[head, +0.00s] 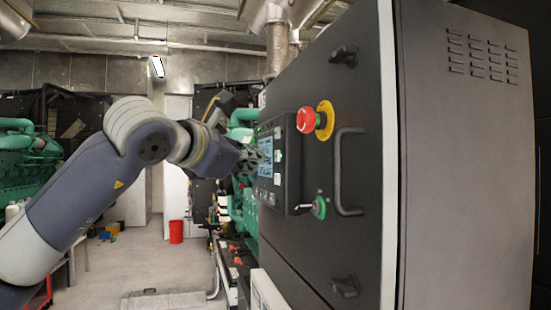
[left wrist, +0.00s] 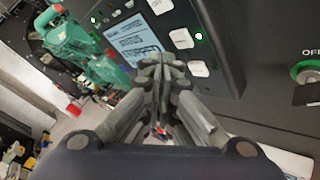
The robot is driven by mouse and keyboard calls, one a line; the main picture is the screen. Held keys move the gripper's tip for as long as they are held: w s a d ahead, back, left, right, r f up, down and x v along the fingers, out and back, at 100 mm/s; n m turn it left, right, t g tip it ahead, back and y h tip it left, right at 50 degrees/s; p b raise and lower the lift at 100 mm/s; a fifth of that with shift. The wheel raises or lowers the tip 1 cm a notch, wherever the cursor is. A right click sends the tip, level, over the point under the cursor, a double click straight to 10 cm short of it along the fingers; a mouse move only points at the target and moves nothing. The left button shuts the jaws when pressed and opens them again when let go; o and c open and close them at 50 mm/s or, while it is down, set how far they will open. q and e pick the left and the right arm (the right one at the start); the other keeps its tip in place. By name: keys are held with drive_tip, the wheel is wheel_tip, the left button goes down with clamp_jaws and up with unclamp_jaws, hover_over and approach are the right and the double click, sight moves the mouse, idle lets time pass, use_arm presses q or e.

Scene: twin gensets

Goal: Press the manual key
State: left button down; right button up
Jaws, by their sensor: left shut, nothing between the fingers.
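The control panel (head: 292,165) is a dark box on the cabinet door, with a lit display (head: 265,158) and pale keys (head: 277,157) beside it. In the left wrist view the display (left wrist: 135,47) and several white keys (left wrist: 181,38) show, with a green light near them. The key labels are too small to read, so I cannot tell which is the manual key. My left gripper (head: 252,160) is shut and empty in front of the display. In the left wrist view its fingertips (left wrist: 160,66) overlap the display's lower edge; contact is unclear. My right gripper is not in view.
A red emergency stop button (head: 306,120) on a yellow base, a green-ringed switch (head: 319,207) and a black handle (head: 348,170) stick out from the cabinet door. Green engine parts (head: 243,205) stand behind. Open floor (head: 150,265) lies at lower left, with a red bucket (head: 176,231).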

use_arm(q)
drive_tip(key=shift+s+a+b, duration=0.2)
drive_tip(key=shift+s+a, duration=0.15)
drive_tip(key=shift+a, duration=0.5)
drive_tip(key=shift+s+a+b, duration=0.2)
drive_tip(key=shift+s+a, duration=0.2)
drive_tip(key=shift+a, duration=0.5)
drive_tip(key=shift+s+a+b, duration=0.2)
drive_tip(key=shift+s+a, duration=0.15)
drive_tip(key=shift+a, duration=0.5)
